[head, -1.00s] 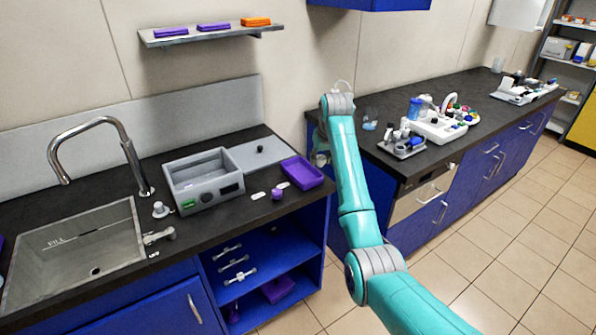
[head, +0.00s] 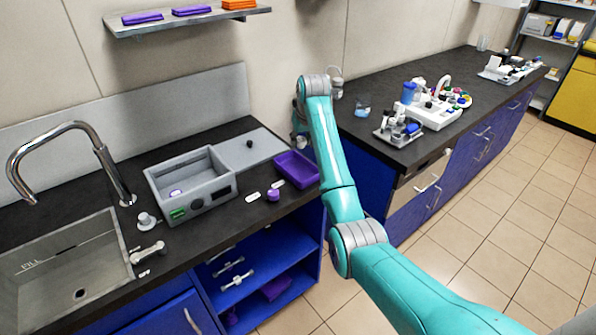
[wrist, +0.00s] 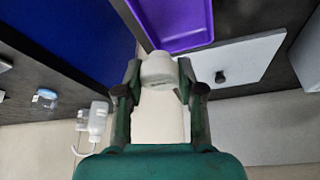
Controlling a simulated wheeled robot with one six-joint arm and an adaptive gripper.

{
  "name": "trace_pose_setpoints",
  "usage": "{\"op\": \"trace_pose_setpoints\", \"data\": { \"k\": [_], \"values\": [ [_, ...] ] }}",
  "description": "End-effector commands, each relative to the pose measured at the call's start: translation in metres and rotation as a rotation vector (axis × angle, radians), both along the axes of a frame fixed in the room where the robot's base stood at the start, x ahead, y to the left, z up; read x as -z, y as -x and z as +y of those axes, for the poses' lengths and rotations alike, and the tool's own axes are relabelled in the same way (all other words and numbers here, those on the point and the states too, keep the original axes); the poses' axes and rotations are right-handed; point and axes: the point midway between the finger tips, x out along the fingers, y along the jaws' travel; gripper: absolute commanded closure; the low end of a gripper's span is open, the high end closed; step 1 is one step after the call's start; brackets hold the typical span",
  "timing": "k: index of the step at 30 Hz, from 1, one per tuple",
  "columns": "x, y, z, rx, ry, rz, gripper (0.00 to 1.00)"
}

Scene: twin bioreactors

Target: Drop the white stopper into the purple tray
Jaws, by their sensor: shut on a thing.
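The white stopper (wrist: 160,68) is between my gripper's two fingers in the wrist view. My gripper (wrist: 159,76) is shut on it. The purple tray (wrist: 178,18) is just beyond the stopper in the wrist view, and its visible floor is bare. In the head view the tray (head: 292,165) lies on the dark counter near its right end. My gripper (head: 300,142) is small there, by the tray's rear right side. The stopper cannot be made out in the head view. My arm covers part of the tray's right edge.
A grey bath (head: 192,185) stands left of the tray, with its flat grey lid (head: 247,150) behind. A small purple cap (head: 273,195) is in front of the tray. A sink with a tall tap (head: 100,160) is at left. A floor gap separates the right-hand bench (head: 425,150).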

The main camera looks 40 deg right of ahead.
Motion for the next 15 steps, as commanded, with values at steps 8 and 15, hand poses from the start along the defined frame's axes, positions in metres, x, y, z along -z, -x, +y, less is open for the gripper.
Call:
{"op": "trace_pose_setpoints", "data": {
  "k": [8, 15],
  "values": [
    [0.024, 0.0, 0.0, 0.0, 0.0, 0.0, 0.81],
    [0.026, 0.0, 0.0, 0.0, 0.0, 0.0, 0.81]
  ]
}}
